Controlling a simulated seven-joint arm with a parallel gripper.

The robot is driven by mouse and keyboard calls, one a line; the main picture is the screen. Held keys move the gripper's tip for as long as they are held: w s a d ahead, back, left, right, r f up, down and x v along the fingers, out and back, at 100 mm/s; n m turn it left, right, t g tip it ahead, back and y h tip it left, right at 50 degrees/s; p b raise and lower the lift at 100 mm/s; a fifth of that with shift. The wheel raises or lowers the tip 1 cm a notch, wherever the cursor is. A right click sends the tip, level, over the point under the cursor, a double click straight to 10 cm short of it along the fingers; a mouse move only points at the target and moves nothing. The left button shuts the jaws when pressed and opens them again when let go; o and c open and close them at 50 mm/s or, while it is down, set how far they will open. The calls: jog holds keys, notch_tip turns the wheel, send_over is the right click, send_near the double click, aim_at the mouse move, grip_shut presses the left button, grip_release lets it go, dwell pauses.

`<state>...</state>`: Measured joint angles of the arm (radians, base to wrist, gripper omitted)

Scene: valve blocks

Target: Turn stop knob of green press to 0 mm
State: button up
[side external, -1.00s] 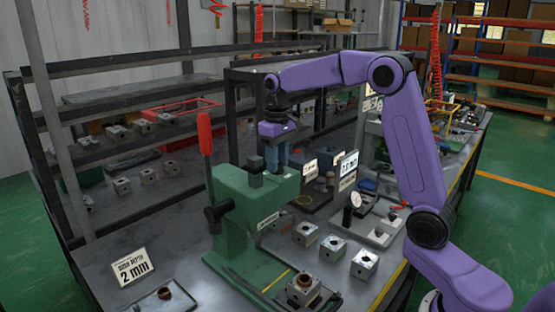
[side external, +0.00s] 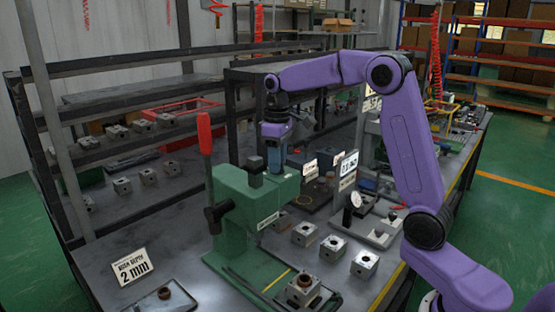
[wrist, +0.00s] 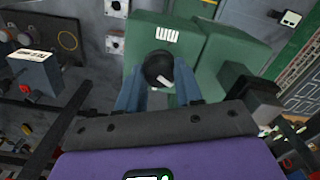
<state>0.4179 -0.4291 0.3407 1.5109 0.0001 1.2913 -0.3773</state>
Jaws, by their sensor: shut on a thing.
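The green press (side external: 245,205) stands on the bench with its red-handled lever (side external: 204,145) upright. Its stop knob (wrist: 158,70) is round and black with a white mark, in the upper middle of the wrist view, close to a small white label on the green body. My gripper (wrist: 159,77) has its blue-grey fingers on both sides of the knob and is shut on it. In the side view my gripper (side external: 274,160) points down behind the press head, and the knob is hidden there. A small display (side external: 348,164) stands right of the press; its reading is too blurred to tell.
A sign (side external: 132,267) reading "2 mm" stands at the front left of the bench. Metal blocks (side external: 333,247) and a dial gauge (side external: 355,199) lie right of the press. A dark shelf rack (side external: 120,110) stands behind. A bushing on a tray (side external: 165,294) is at the front.

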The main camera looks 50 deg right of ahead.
jog(key=shift+w, duration=0.1)
jog(key=o, duration=1)
jog(key=shift+o, duration=0.2)
notch_tip(320, 180, up, 17)
jog(key=shift+r, duration=0.2)
jog(key=shift+a, duration=0.1)
dwell(0.3)
